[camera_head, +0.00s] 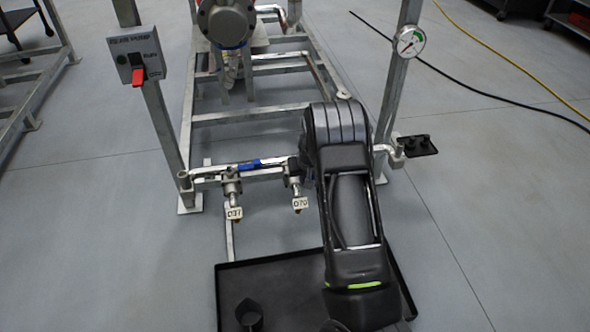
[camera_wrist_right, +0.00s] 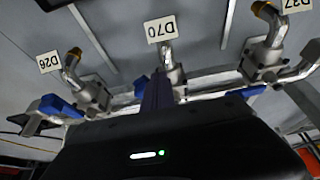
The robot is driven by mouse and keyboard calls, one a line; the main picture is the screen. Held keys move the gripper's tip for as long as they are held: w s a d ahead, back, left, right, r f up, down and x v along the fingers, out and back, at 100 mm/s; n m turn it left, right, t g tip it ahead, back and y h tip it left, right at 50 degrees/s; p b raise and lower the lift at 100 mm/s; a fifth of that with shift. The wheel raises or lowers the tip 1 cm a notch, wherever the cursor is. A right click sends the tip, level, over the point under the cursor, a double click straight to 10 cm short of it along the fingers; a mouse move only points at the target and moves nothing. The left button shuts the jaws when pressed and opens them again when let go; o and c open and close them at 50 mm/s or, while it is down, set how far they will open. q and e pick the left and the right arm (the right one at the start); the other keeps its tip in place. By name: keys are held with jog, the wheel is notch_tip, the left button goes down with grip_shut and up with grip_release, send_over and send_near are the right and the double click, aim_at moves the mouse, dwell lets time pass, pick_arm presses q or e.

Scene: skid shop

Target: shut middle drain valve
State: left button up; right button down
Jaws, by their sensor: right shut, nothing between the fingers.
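The middle drain valve (camera_head: 294,178), tagged D70, is on the low pipe rail between two others; it also shows in the wrist view (camera_wrist_right: 172,72). A bit of its blue handle (camera_wrist_right: 141,86) shows beside my right gripper (camera_wrist_right: 157,92), which hides the rest. The gripper is shut and empty, its dark fingers upright close against this valve; I cannot tell whether they touch the handle. In the head view my right arm covers most of the gripper.
Valve D37 (camera_head: 232,187) has its blue handle (camera_head: 249,164) along the rail. Valve D26 (camera_wrist_right: 92,95) is hidden by my arm in the head view. A switch box (camera_head: 137,60) and a gauge (camera_head: 409,41) flank the frame.

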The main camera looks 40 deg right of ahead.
jog(key=shift+d, duration=0.1)
jog(key=shift+s+d+b, duration=0.25)
jog(key=shift+d+b, duration=0.35)
jog(key=shift+d, duration=0.5)
jog(key=shift+d+f+b, duration=0.1)
jog(key=shift+d+b, duration=0.35)
jog(key=shift+d, duration=0.55)
